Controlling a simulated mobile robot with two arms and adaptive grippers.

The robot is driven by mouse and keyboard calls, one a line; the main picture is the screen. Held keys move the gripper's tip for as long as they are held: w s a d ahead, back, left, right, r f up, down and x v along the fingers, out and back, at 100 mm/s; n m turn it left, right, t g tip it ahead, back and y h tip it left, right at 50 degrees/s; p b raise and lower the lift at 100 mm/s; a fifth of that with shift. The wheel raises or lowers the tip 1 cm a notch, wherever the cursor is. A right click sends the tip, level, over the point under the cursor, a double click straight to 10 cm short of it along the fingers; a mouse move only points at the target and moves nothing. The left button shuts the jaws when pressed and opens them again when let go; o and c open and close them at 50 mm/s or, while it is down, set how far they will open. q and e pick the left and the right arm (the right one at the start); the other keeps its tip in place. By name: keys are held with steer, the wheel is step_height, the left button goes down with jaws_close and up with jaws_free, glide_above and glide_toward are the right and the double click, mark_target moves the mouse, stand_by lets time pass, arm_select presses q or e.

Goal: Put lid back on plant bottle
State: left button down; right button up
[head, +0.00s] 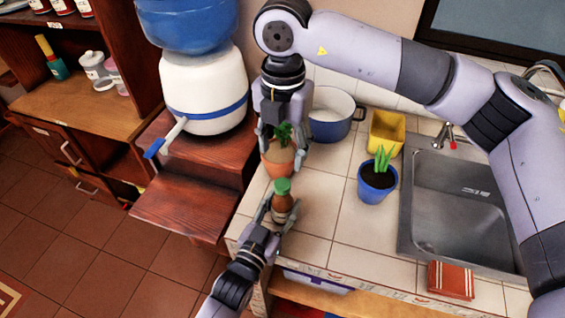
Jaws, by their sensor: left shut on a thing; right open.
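A brown bottle (283,204) stands near the counter's front left edge. A green lid (282,186) shows at its top; I cannot tell how firmly it sits. My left gripper (281,212) comes from below and is shut on the bottle, with a finger on each side. My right gripper (282,147) hangs just behind the bottle, pointing down, with its fingers open. A terracotta pot (278,168) with a small green plant shows at the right fingers, partly hidden by them; I cannot tell whether they touch it.
A blue pot with a plant (377,187) stands right of the bottle, before the sink (465,205). A white and blue cooking pot (331,115) and yellow container (386,132) stand behind. A water dispenser (203,90) stands left. Counter tiles (325,205) between bottle and blue pot are clear.

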step_height(320, 180, up, 2)
steer(key=shift+r, duration=0.1)
arm_select(q)
steer(key=c, duration=0.9)
jaws_free()
steer(key=shift+o, duration=0.2)
steer(key=v, duration=1.2)
